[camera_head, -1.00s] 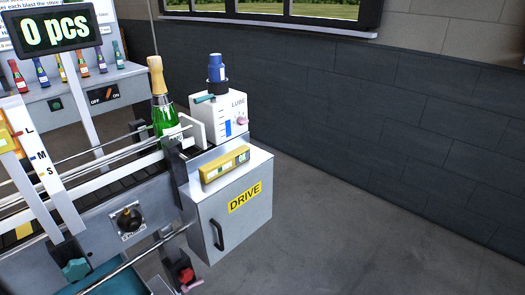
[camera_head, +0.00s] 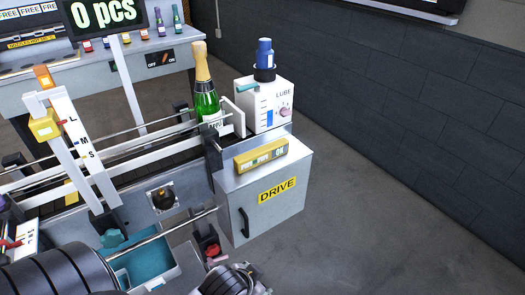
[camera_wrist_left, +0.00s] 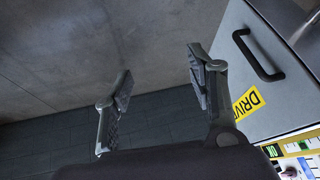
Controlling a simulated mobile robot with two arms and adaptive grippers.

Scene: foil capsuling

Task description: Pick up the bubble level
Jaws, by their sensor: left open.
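The bubble level is a yellow bar (camera_head: 260,155) with small vials. My left gripper (camera_head: 232,278) is at the bottom edge of the head view, in front of and below the cabinet, apart from the level. The left wrist view shows its two fingers spread (camera_wrist_left: 160,75) with nothing between them. The cabinet's handle and yellow DRIVE label (camera_wrist_left: 248,102) are to their right there, with yellow at the lower right corner. My right gripper is not visible.
A white LUBE box (camera_head: 268,108) with a blue-capped bottle stands behind the level. A green bottle (camera_head: 205,100) with gold foil stands left of it on the conveyor. The floor to the right is clear.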

